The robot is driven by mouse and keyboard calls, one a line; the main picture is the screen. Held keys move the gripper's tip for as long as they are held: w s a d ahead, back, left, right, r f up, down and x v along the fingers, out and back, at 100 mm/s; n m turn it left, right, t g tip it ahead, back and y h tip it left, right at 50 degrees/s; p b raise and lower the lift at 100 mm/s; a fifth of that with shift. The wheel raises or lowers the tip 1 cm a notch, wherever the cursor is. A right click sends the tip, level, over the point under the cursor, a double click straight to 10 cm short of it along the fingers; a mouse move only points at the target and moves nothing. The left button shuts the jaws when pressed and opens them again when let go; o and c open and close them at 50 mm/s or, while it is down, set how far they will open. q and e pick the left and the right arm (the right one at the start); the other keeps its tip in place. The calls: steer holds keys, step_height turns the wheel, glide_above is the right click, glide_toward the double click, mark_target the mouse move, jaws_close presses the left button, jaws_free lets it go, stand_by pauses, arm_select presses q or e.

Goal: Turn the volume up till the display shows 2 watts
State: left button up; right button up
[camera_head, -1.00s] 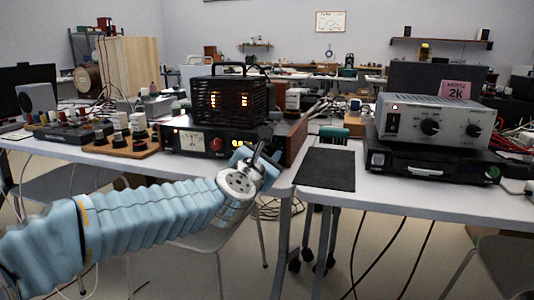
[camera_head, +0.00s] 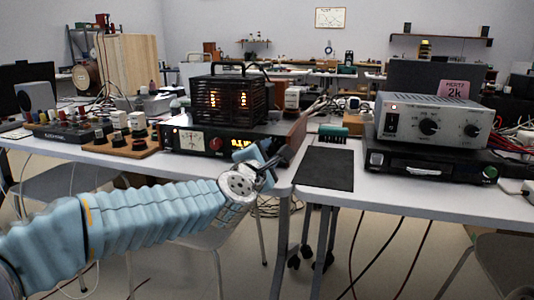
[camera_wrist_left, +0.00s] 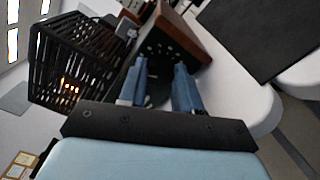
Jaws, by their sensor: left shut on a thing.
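The amplifier (camera_head: 177,140) stands on the table, with a meter (camera_head: 190,140) and a red knob (camera_head: 216,144) on its front. Its amber display (camera_head: 241,143) is lit, but the digits are too small and partly covered to read. My left gripper (camera_head: 270,158) is at the right end of this front panel, shut on the volume knob, which it hides in the head view. In the left wrist view, the two blue fingers (camera_wrist_left: 160,82) stand either side of the dark knob (camera_wrist_left: 158,68), with a ring of pale dots on the panel around it. My right gripper is not in view.
A board of knobs (camera_head: 122,146) is to the left. A black mat (camera_head: 325,168) and a silver unit (camera_head: 430,120) on a black one are to the right. The table's front edge is close below the gripper.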

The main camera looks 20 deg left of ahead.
arm_select(q)
steer(key=shift+d, duration=0.1)
steer(key=o, duration=1.1)
steer(key=shift+c, duration=0.2)
steer(key=shift+s, duration=0.1)
steer(key=s+p, duration=0.1)
steer(key=s, duration=1.2)
steer(key=shift+s+a, duration=0.25)
steer(key=shift+s, duration=0.05)
